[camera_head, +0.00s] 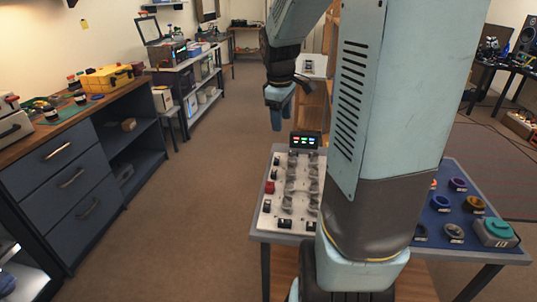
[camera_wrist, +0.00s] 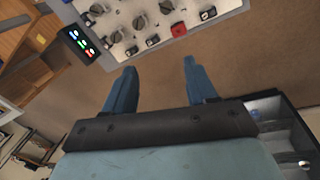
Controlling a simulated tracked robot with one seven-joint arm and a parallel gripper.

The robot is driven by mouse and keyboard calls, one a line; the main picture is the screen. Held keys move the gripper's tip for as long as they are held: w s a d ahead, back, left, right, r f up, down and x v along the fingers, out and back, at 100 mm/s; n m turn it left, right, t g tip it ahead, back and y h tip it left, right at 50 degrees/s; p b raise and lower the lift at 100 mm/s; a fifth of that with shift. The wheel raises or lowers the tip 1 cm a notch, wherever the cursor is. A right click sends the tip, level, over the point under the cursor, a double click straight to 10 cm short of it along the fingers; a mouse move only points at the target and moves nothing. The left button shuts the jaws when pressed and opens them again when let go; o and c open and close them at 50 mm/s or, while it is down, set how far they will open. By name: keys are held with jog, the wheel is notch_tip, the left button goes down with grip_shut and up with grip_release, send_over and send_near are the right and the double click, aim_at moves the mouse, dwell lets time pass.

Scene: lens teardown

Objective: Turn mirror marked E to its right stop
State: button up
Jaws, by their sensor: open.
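A pale board (camera_head: 268,222) with several grey knob-like mounts in rows lies on the table, partly hidden behind my arm. It also shows at the top of the wrist view (camera_wrist: 134,27), upside down and cut by the frame edge. The letters on it are too small to read, so I cannot tell which mount is mirror E. My gripper (camera_head: 277,118) hangs above and beyond the far left part of the board, pointing down. In the wrist view, its two blue fingers (camera_wrist: 158,80) are apart with nothing between them, clear of the board.
A small display with coloured blocks (camera_head: 305,140) stands at the board's far edge. A red part (camera_head: 269,187) sits on the board's left side. A blue mat (camera_head: 440,210) with several rings and a teal-topped box (camera_head: 497,231) are at right. Open floor lies left of the table.

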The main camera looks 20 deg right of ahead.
aim_at(292, 166)
jog(key=w+d+f+n+g+y, duration=0.1)
jog(key=w+d+f+n, duration=0.4)
jog(key=d+f, duration=0.4)
jog(key=shift+m, duration=0.7)
jog(key=f, duration=0.9)
jog(key=w+f, duration=0.1)
jog(key=f, duration=0.4)
jog(key=shift+w+a+f, duration=0.1)
jog(key=shift+a+f, duration=0.1)
jog(key=shift+a, duration=0.05)
jog(key=shift+c, duration=0.2)
